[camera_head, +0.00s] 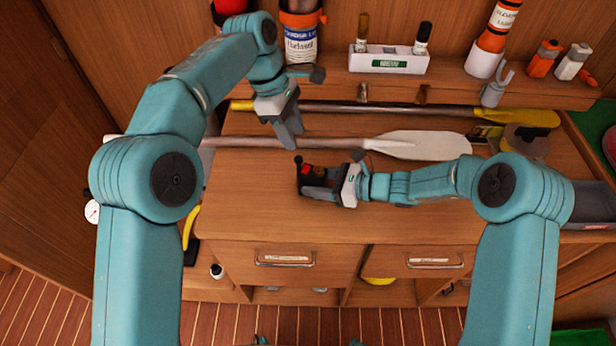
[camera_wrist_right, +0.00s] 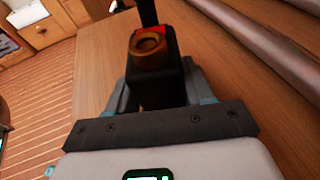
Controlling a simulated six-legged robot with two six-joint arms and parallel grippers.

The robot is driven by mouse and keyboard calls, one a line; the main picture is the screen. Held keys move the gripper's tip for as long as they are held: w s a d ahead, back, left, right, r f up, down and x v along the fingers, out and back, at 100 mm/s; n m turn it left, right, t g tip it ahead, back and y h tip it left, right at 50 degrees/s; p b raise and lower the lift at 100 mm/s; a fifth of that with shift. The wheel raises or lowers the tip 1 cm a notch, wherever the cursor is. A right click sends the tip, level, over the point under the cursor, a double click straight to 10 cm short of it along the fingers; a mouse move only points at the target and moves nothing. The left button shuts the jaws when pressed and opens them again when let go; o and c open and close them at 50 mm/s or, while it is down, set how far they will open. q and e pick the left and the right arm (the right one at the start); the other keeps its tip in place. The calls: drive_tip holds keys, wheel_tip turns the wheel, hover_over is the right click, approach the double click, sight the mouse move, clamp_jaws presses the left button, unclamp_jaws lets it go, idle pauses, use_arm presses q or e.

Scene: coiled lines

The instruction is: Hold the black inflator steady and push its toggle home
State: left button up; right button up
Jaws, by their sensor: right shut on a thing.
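The black inflator (camera_head: 314,172) is on or just above the wooden worktop, near its middle. It has a red part and a small dark knob on top. My right gripper (camera_head: 312,189) reaches in from the right and is shut on it. In the right wrist view the black body (camera_wrist_right: 160,90) sits upright between the fingers, with a brown round cap (camera_wrist_right: 148,48) and a dark upright lever (camera_wrist_right: 147,12) by the red part. My left gripper (camera_head: 291,142) points down above and slightly left of the inflator, apart from it. Its fingers look together and empty.
A white-bladed paddle (camera_head: 420,145) lies just behind the inflator, and a yellow-bladed one (camera_head: 515,116) further back. A shelf behind holds a white tray (camera_head: 388,60), a labelled can (camera_head: 301,42) and orange flares (camera_head: 497,28). The worktop front (camera_head: 270,215) is clear.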

drive_tip(key=o, duration=1)
use_arm(q)
drive_tip(key=v, duration=0.3)
drive_tip(key=shift+r, duration=0.15)
use_arm(e)
drive_tip(key=v, duration=1.2)
drive_tip(key=shift+s, duration=0.1)
use_arm(q)
drive_tip(key=shift+r, duration=0.1)
use_arm(e)
drive_tip(key=shift+r, duration=0.15)
